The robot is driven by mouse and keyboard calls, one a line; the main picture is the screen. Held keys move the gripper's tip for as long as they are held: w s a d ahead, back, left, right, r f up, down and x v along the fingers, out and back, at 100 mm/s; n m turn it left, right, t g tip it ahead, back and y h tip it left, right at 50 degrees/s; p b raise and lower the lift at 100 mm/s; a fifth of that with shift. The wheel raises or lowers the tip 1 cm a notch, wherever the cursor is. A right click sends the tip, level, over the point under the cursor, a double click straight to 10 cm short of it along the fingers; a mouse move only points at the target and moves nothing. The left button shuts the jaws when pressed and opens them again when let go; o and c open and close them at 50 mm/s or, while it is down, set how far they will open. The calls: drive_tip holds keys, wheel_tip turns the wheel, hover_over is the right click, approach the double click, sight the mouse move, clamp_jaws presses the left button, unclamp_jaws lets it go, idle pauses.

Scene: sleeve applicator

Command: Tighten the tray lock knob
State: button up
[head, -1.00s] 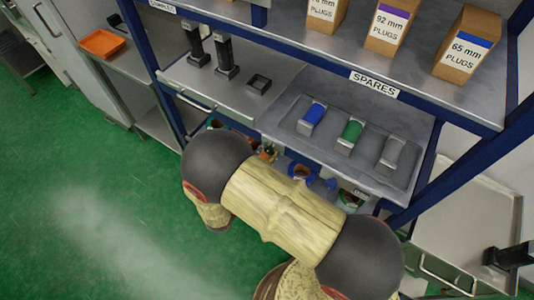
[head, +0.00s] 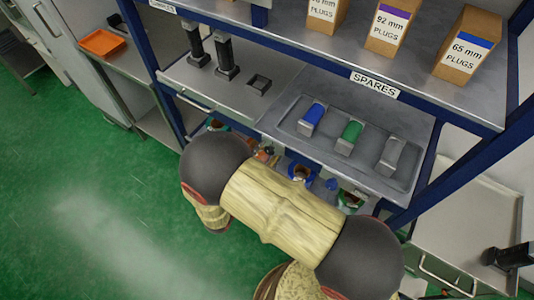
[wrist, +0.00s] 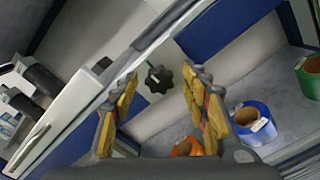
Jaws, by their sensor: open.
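A black lobed knob (wrist: 158,79), with a pale mark on its face, sits on a light panel in the wrist view. I take it for the tray lock knob. My gripper (wrist: 161,74) is open, with its two yellow-padded fingers on either side of the knob in the picture. I see no finger touching it, and cannot tell how far the fingertips are from it. In the head view my arm covers the gripper, and I cannot make out the knob.
A white rail (wrist: 75,110) runs left of the gripper. In the head view, a grey tray (head: 295,128) holds plugs on the shelf above.

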drive_tip(key=v, duration=1.1)
drive_tip(key=shift+s+a, duration=0.25)
drive_tip(key=s+d+m+g, duration=0.5)
drive_tip(key=s+d+g, duration=0.4)
drive_tip(key=s+g, duration=0.25)
wheel_tip(320, 180, up, 15)
drive_tip(key=d+m+g+y, duration=0.2)
drive_tip(key=m+y, duration=0.8)
drive_tip(key=y, duration=0.1)
drive_tip(key=d+r+m+t, duration=0.5)
drive_tip(key=d+r, duration=0.5)
drive_tip(key=r, duration=0.1)
drive_tip(key=shift+w+d+r+m, duration=0.25)
drive_tip(key=shift+w+r+m, duration=0.05)
drive_tip(key=shift+w+r, duration=0.1)
